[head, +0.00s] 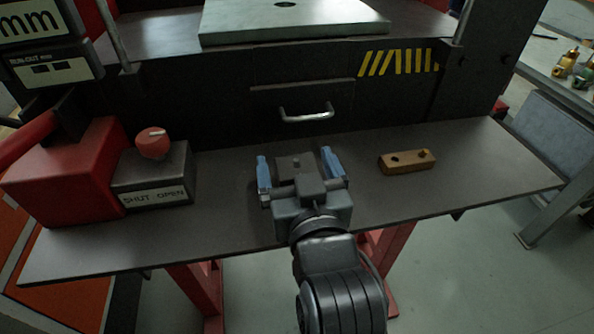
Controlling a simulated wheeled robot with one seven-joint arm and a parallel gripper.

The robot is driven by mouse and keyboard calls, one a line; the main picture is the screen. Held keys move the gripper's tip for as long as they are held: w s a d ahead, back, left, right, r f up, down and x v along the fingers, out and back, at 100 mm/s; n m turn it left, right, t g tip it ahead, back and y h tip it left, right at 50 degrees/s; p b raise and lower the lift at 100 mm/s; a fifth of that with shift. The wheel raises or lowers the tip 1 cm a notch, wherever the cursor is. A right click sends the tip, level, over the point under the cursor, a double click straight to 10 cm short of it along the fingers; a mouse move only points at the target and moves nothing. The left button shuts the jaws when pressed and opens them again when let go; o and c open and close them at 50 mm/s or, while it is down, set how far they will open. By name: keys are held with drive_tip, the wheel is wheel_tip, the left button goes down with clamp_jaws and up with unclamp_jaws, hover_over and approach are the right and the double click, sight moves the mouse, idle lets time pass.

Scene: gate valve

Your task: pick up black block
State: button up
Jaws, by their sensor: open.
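A dark, nearly black block (290,161) lies on the grey shelf in front of the drawer, near the middle of the head view. My gripper (297,163) is over it from the front, with one blue finger to its left and one to its right. The fingers are wide apart and the gripper is open. The gripper's body hides the near part of the block. I cannot tell whether either finger touches it.
A brown block (407,161) with dark spots on top lies to the right on the shelf (480,170). A control box (155,178) with a red knob and a red box (68,178) stand left. A drawer handle (306,113) sticks out behind. The shelf's right end is clear.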

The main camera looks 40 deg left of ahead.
clamp_jaws()
drive_tip(key=shift+r, duration=0.15)
idle(0.7)
